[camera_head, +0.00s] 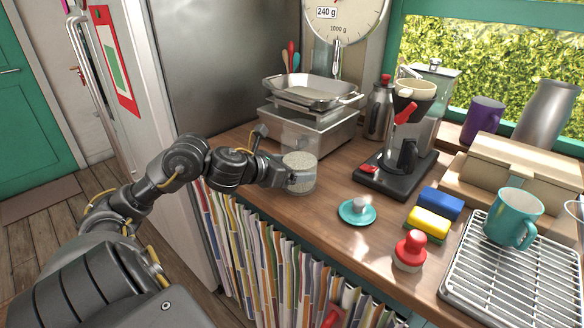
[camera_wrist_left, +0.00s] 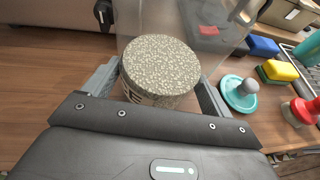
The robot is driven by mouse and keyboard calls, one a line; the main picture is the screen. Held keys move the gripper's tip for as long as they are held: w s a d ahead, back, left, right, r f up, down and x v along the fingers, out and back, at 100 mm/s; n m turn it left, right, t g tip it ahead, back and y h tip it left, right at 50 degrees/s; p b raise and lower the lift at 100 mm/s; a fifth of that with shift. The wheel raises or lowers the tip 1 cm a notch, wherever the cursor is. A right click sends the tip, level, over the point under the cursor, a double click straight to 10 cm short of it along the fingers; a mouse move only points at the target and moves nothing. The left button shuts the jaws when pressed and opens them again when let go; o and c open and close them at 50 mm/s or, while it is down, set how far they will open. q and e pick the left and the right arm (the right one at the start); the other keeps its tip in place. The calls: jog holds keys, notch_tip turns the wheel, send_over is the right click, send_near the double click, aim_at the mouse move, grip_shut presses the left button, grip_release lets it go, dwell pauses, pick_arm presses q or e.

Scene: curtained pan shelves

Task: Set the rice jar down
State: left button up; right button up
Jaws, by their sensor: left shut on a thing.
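The rice jar (camera_head: 300,172) is a clear cylinder with pale speckled rice inside. It is upright at the left front of the wooden counter, and I cannot tell whether its base touches the wood. My left gripper (camera_head: 286,178) is shut on it from the left. In the left wrist view, the rice jar (camera_wrist_left: 160,68) is between the two fingers of the left gripper (camera_wrist_left: 158,88), its rice seen from above. A teal lid with a grey knob (camera_head: 357,211) lies apart on the counter to the right. My right gripper is not in view.
A scale with a metal pan (camera_head: 308,92) stands behind the jar. A coffee maker (camera_head: 408,140) is to the right. Blue and yellow sponges (camera_head: 430,222), a red-topped shaker (camera_head: 410,250) and a drying rack (camera_head: 500,290) stand farther right. Bare wood lies between jar and lid.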

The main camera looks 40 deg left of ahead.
pick_arm(q)
jog(key=o, duration=1.7)
jog(key=shift+r, duration=0.1)
jog(key=shift+s, duration=0.1)
jog(key=b+v, duration=0.1)
jog(key=v, duration=0.4)
jog(key=shift+s, duration=0.1)
jog(key=p+v, duration=0.5)
jog(key=p, duration=0.5)
jog(key=shift+s+r, duration=0.1)
jog(key=shift+s, duration=0.15)
